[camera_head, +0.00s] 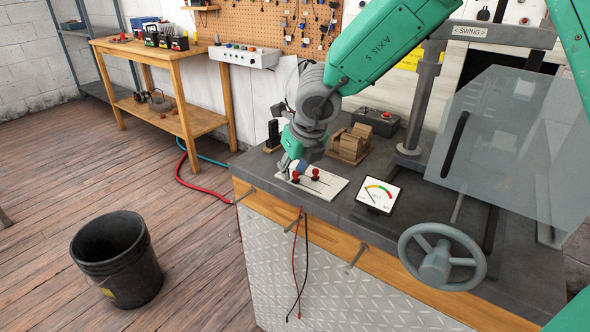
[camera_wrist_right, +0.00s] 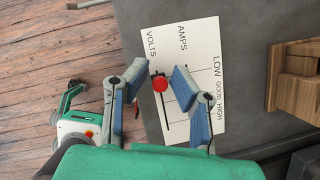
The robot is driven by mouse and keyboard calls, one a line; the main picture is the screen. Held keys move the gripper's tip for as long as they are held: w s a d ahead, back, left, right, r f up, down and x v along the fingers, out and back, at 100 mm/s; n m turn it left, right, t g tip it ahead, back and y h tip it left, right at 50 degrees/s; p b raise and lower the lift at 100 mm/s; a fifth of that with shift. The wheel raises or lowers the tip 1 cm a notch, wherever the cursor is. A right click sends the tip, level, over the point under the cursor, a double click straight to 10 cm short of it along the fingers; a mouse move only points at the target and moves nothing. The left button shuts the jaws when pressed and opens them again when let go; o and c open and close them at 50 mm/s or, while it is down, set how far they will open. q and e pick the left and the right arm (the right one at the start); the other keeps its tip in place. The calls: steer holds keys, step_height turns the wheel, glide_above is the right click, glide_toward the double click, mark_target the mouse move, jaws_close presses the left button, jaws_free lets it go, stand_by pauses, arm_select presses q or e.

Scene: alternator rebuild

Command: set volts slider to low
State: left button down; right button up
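A white slider panel (camera_head: 332,186) with two red knobs lies on the dark bench top, near its front left corner. My right gripper (camera_head: 297,167) is low over the panel's left part. In the right wrist view, the panel (camera_wrist_right: 206,40) carries VOLTS and AMPS labels and LOW, GOOD, HIGH marks. One red knob (camera_wrist_right: 160,84), in line with VOLTS, shows between the spread fingers of my right gripper (camera_wrist_right: 160,90); contact cannot be told. A bit of red shows beside the left finger; the fingers cover part of the panel. My left gripper is out of view.
A meter (camera_head: 378,194) stands right of the panel, its needle leaning left. A wooden block holder (camera_head: 350,143) is behind the panel. A handwheel (camera_head: 441,257) and a clear guard (camera_head: 515,130) are at the right. A black bucket (camera_head: 117,258) stands on the floor.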

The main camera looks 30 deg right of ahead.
steer(key=v, duration=1.1)
steer(key=shift+r, duration=0.35)
steer(key=shift+s, duration=0.15)
